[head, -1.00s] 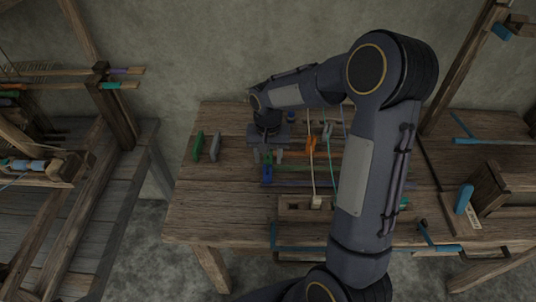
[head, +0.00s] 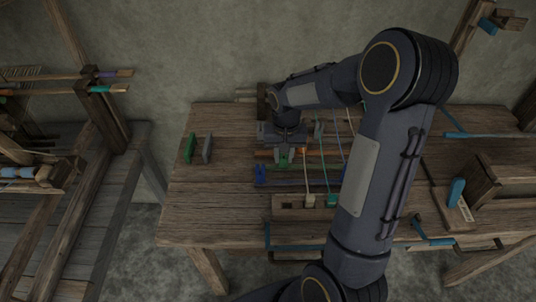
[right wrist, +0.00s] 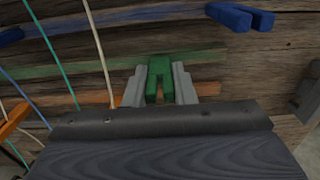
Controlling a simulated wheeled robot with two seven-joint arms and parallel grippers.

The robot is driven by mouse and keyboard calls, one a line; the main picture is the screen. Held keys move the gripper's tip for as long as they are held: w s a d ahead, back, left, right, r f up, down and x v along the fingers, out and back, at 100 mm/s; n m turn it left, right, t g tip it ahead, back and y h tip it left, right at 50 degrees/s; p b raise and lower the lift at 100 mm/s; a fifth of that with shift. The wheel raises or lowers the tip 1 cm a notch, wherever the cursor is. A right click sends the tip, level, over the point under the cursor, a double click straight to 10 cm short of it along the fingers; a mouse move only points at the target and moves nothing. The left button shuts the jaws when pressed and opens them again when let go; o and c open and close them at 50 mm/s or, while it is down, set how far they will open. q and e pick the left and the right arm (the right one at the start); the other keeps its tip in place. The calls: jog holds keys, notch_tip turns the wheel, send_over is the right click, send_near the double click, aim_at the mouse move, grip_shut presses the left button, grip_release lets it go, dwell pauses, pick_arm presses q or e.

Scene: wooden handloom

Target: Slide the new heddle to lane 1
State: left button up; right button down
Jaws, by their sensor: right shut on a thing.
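A green forked heddle (head: 283,163) sits between the fingers of my right gripper (head: 284,150), over the coloured rails on the table. In the right wrist view the heddle (right wrist: 160,78) is between the two grey fingers (right wrist: 160,90), with its fork ends visible, at a green rail (right wrist: 60,72). The right gripper is shut on it. A white cord (right wrist: 97,45) and a teal cord (right wrist: 52,52) run beside it on the left of the wrist view. Lane markings cannot be made out. My left gripper is not in view.
A blue forked piece (head: 260,176) stands on the front rail; it also shows in the wrist view (right wrist: 240,17). Green (head: 189,148) and grey (head: 207,149) pieces stand left. The table's left front (head: 205,215) is clear.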

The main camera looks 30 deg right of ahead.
jog(key=shift+s+d, duration=0.15)
jog(key=shift+d, duration=0.05)
jog(key=c, duration=1.2)
grip_release()
jog(key=shift+r, duration=3.95)
